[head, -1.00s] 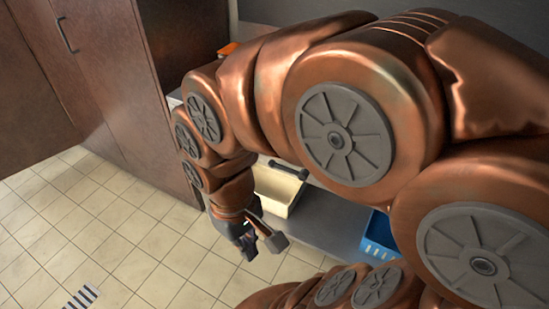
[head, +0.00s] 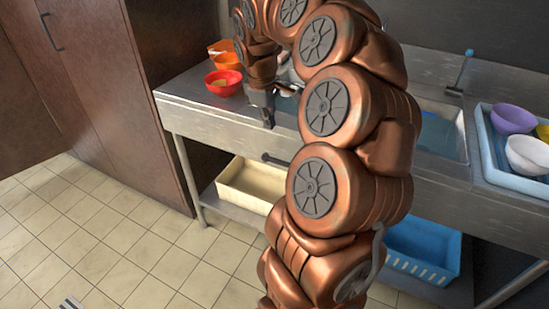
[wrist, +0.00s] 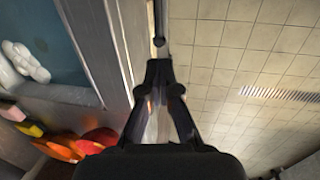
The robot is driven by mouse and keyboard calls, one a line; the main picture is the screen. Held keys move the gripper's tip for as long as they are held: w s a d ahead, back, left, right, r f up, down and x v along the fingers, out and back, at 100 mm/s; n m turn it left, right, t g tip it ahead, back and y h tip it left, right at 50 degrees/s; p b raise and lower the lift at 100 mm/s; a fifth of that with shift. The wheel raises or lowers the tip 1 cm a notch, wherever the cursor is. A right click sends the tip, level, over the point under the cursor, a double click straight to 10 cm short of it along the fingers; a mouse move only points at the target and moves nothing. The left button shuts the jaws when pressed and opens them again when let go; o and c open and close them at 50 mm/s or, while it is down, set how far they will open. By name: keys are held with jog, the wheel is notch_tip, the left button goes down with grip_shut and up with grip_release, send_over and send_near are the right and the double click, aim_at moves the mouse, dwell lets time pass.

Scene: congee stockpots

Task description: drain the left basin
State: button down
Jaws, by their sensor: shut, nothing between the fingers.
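The left basin (wrist: 40,35) holds bluish water and white dishes in the wrist view. In the head view my arm hides most of it. My gripper (head: 268,122) is shut and empty, at the counter's front edge near the red bowl. In the wrist view its fingertips (wrist: 159,66) are together and point along the counter edge. A dark handle (head: 275,160) sticks out under the counter front, below and slightly right of my gripper. A dark rod with a rounded end (wrist: 159,41) shows just beyond the fingertips; they look apart.
Red bowl (head: 223,82) and orange bowls stand left on the steel counter (head: 205,118). The right basin (head: 440,135) holds water; a blue rack (head: 487,150) carries bowls. A cream tub (head: 250,185) and blue crate (head: 425,245) sit below. The tiled floor is clear.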

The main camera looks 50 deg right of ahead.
aim_at(275, 159)
jog(key=shift+d+f, duration=0.1)
jog(key=shift+d, duration=0.1)
jog(key=d+f, duration=0.1)
jog(key=f, duration=0.3)
jog(key=f+p, duration=0.1)
jog(key=f, duration=0.4)
jog(key=d+f, duration=0.1)
jog(key=f, duration=0.3)
jog(key=shift+w+d+f, duration=0.25)
jog(key=shift+w+d, duration=0.05)
jog(key=shift+w, duration=0.05)
jog(key=shift+f, duration=0.1)
